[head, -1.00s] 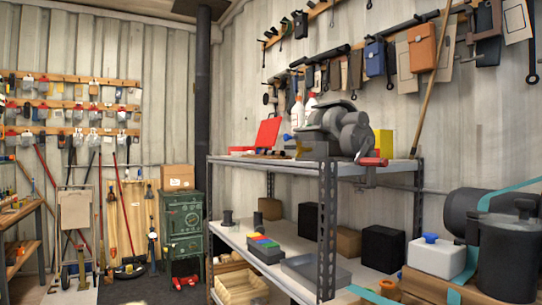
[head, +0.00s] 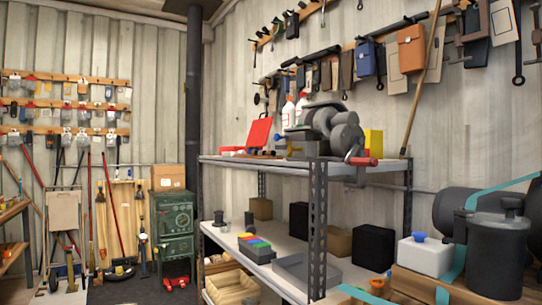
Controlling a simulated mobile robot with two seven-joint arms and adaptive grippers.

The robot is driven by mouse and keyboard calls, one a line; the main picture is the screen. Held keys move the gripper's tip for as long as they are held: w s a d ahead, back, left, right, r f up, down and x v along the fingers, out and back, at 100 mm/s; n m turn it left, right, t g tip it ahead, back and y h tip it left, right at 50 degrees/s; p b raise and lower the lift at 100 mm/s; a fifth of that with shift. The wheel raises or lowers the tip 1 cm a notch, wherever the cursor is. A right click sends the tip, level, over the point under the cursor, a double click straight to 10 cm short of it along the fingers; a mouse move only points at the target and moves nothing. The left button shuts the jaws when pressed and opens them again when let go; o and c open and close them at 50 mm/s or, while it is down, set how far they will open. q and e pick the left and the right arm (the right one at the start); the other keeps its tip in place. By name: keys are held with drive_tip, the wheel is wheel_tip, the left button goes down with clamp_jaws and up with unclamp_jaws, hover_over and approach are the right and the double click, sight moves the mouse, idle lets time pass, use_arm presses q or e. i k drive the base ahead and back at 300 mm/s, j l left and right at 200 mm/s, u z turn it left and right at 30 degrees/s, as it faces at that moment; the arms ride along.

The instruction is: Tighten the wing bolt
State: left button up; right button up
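A dark grey bench machine (head: 335,128) with a crank and red handle (head: 363,161) stands on the top shelf of a metal rack. A small yellow wing-shaped piece (head: 294,148) shows at its left side and may be the wing bolt; it is too small to be sure. A small blue knob (head: 283,137) is just left of it. Another blue winged knob (head: 418,237) sits on a white box (head: 425,256) at the lower right. Neither of my grippers is in view.
The rack (head: 318,230) fills the middle, with a red case (head: 260,132) on top and several boxes below. A dark cylindrical tank (head: 497,255) stands at the lower right. A green cabinet (head: 175,225) is at the left. Tools hang on the walls.

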sight(290, 149)
drive_tip(key=i+j+z, duration=0.1)
drive_tip(key=z, duration=0.4)
drive_tip(key=j+z, duration=0.3)
drive_tip(key=z, duration=0.15)
drive_tip(key=j+z, duration=0.25)
drive_tip(key=z, duration=0.25)
drive_tip(key=i, duration=0.05)
